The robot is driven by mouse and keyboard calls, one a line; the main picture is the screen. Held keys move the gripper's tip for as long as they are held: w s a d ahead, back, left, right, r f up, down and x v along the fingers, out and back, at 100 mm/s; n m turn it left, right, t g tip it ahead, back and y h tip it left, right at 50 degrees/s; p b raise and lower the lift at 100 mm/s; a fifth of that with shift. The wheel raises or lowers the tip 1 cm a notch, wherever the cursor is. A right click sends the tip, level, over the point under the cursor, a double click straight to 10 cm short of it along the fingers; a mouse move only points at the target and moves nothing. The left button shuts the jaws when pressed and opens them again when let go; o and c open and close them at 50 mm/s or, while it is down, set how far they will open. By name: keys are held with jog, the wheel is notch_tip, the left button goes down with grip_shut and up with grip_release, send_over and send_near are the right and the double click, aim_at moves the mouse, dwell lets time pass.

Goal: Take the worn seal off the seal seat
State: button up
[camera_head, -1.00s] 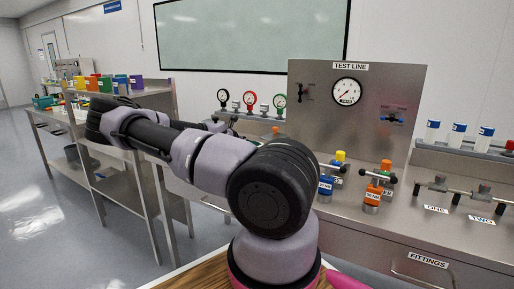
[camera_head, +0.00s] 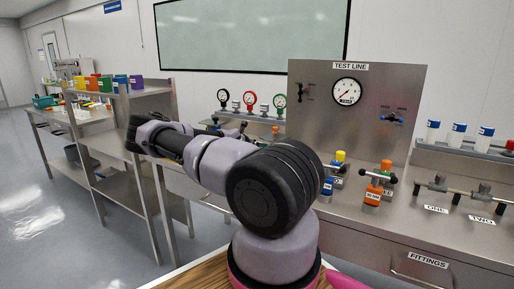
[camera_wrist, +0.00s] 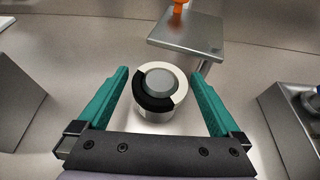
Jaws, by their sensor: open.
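In the wrist view a short round metal seal seat (camera_wrist: 155,114) stands upright on the steel surface, with a grey rounded post in its middle. A ring lies around the post on its top, black along the lower left (camera_wrist: 148,101) and off-white along the upper right (camera_wrist: 175,78); I take it for the worn seal. My gripper (camera_wrist: 159,74) is open, its two teal fingers on either side of the seat. A gap shows between each finger and the ring, and nothing is held. The fingers' height relative to the seal is hard to tell. The seat is not clearly visible in the head view.
A square steel plate (camera_wrist: 188,33) with an orange part on it stands just beyond the seat. Grey blocks stand left (camera_wrist: 15,105) and right (camera_wrist: 290,120). The head view shows the test line panel (camera_head: 330,120), gauges (camera_head: 250,97) and orange and blue valve fittings (camera_head: 373,193).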

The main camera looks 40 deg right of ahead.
jog(key=shift+d, duration=0.1)
jog(key=shift+c, duration=0.3)
jog(key=c, duration=1.1)
jog(key=shift+o, duration=0.2)
